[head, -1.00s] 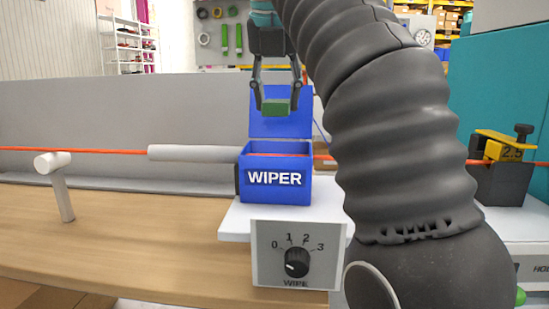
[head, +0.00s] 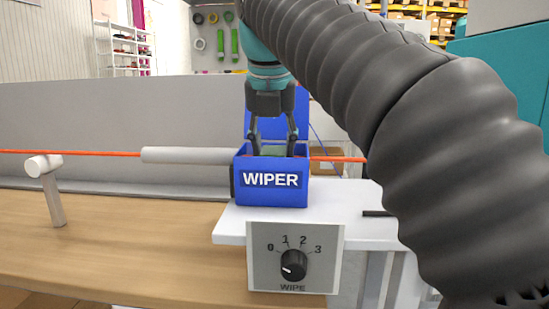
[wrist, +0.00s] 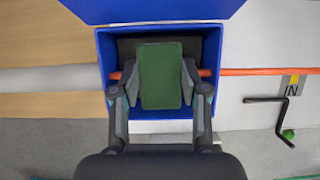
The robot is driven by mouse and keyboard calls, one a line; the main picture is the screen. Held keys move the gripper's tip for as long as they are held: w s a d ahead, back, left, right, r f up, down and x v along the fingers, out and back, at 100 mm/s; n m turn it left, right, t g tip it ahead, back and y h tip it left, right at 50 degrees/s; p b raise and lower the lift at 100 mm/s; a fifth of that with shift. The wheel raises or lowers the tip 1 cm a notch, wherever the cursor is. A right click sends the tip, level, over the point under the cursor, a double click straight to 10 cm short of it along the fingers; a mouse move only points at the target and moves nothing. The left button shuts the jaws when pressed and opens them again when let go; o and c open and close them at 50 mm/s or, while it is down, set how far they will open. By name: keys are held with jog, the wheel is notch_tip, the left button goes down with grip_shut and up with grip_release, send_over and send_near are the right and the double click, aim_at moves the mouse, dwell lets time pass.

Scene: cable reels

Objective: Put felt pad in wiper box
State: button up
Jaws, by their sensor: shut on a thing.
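The blue wiper box (head: 271,194) stands on a white shelf with its lid (head: 302,112) up at the back. It also shows in the wrist view (wrist: 213,46). My gripper (head: 273,150) points down at the box's open top, its fingertips at the rim. It is shut on the green felt pad (wrist: 160,76), which lies between the two fingers over the box opening. In the head view the pad (head: 273,151) shows just above the front wall. A dark surface (wrist: 127,46) shows inside the box. Whether the pad touches it I cannot tell.
An orange cable (head: 90,153) runs across through the box and a grey tube (head: 187,155) on its left. A white post (head: 50,188) stands on the wooden bench (head: 130,240). A dial panel (head: 294,258) is below the box. A black crank (wrist: 281,120) is at right.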

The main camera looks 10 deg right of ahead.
jog(key=shift+f, duration=0.8)
jog(key=shift+f, duration=0.15)
jog(key=o, duration=0.6)
jog(key=p+v, duration=0.1)
jog(key=v, duration=1.1)
jog(key=shift+w+p, duration=0.1)
jog(key=shift+p, duration=0.2)
